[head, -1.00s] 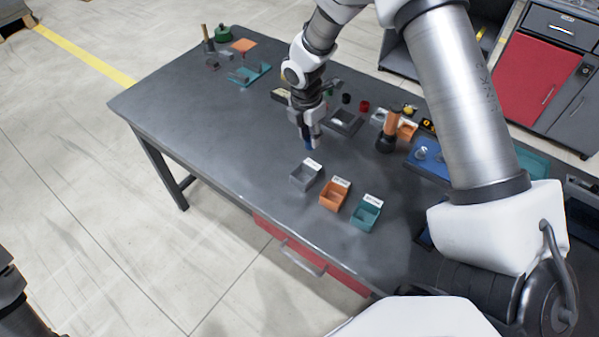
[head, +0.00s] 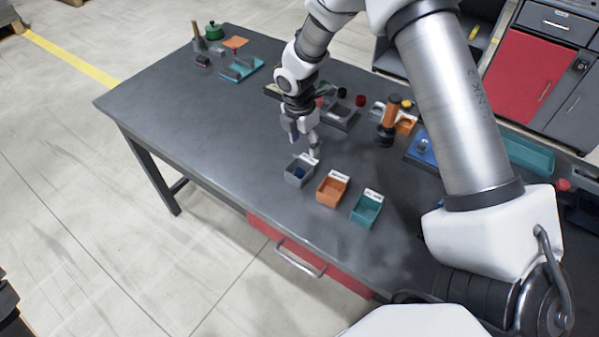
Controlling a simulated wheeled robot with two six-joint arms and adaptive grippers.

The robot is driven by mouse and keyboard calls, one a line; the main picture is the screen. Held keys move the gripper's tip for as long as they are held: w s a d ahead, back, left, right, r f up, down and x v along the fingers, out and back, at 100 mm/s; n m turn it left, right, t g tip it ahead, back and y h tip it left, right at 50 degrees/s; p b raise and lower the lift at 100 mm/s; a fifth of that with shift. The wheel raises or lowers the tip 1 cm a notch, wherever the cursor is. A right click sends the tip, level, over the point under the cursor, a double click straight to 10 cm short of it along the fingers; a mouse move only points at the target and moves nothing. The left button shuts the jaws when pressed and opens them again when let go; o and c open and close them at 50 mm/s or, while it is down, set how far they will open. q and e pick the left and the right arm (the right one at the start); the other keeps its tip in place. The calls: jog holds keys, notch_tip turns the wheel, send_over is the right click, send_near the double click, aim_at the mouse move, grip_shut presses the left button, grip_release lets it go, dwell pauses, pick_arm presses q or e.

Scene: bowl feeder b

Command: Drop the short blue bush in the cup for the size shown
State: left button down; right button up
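Three small labelled cups stand in a row near the table's front edge: a grey cup (head: 291,174), an orange cup (head: 330,194) and a teal cup (head: 365,211). The label writing is too small to read. The blue bush (head: 299,173) lies inside the grey cup, low between its walls; only part of it shows. My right gripper (head: 304,143) is just above and behind the grey cup. Its fingers are spread apart with nothing between them. My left gripper is not in view.
Behind the cups stand an orange-and-black upright tool (head: 391,122), a blue tray (head: 428,150) and a dark square fixture (head: 342,116). A teal holder (head: 242,70) and a green pot (head: 214,31) are at the far left. The table's left-middle (head: 190,105) is clear.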

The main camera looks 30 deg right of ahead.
notch_tip(320, 180, up, 12)
jog(key=a, duration=0.1)
jog(key=shift+a, duration=0.2)
jog(key=shift+s+f, duration=0.1)
jog(key=shift+s, duration=0.05)
dwell(0.4)
